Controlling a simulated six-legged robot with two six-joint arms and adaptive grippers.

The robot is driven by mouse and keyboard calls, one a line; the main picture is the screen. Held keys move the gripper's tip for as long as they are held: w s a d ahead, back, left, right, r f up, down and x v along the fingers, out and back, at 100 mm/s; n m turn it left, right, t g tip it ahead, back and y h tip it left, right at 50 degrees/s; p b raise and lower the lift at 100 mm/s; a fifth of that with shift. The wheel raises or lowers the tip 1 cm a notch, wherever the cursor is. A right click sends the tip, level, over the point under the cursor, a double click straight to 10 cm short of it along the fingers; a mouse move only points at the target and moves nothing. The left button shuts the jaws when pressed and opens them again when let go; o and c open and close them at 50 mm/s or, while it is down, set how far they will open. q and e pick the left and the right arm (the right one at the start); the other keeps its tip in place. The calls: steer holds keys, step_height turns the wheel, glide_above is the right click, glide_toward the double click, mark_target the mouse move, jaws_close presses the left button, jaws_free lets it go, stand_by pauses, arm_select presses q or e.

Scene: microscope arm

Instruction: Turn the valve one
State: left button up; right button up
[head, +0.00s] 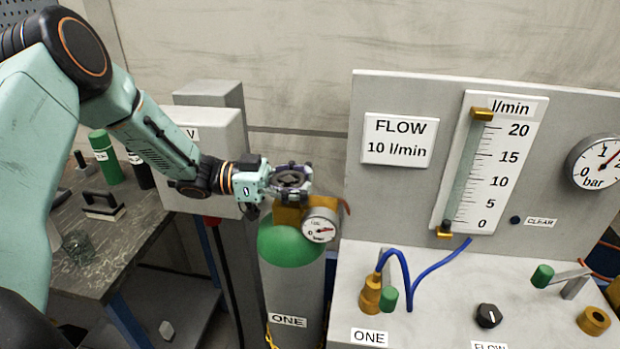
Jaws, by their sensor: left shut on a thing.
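The gas cylinder labelled ONE (290,320) has a green top (288,248), a brass valve body (290,214) and a small round gauge (320,226). My left gripper (291,180) reaches in from the left and is shut on a dark round handwheel, the valve (290,182), on top of the brass body. The fingers cover part of the wheel. My right gripper is not in view.
A grey panel (450,90) at the right carries a flow tube (489,160) and a bar gauge (595,162). Below it are a brass fitting with a blue hose (405,270), green-tipped levers and a black knob (488,316). A workbench (120,250) with green bottle (105,157) stands left.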

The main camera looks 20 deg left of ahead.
mark_target(270, 178)
arm_select(q)
steer(key=shift+s+r+m+g, duration=0.1)
steer(key=shift+r+m+g, duration=0.1)
steer(key=shift+m+g, duration=0.45)
steer(key=shift+g, duration=0.25)
steer(key=shift+r, duration=0.1)
steer(key=o, duration=1.2)
steer(key=shift+s+a, duration=0.1)
steer(key=shift+s, duration=0.05)
steer(key=shift+o, duration=0.4)
steer(key=shift+f, duration=0.2)
steer(key=v, duration=1.1)
steer(key=shift+a+f, duration=0.2)
steer(key=shift+a, duration=0.25)
